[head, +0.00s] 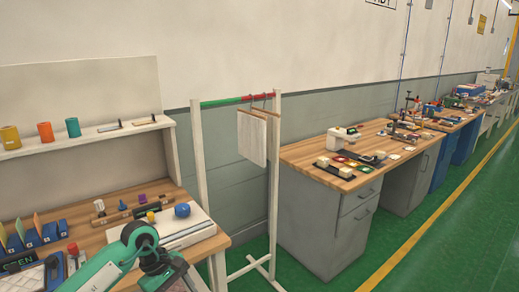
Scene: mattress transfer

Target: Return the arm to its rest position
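A teal and dark arm of mine (135,250) shows at the bottom left, in front of the left workbench. Its bent joint is near the bench's front right corner. I see no fingertips on it, and its far end runs out of the bottom of the view. I cannot make out either gripper. A pale, flat rectangular panel (252,138) hangs from a white rack (198,150) with a red and green top bar. No gripper shows at the panel.
The left workbench (110,238) holds a blue ball (182,210), blue bins and small parts. A shelf (90,138) above it carries coloured cylinders. A grey-drawered bench (325,215) stands right of the rack. The green floor at the right (450,240) is clear.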

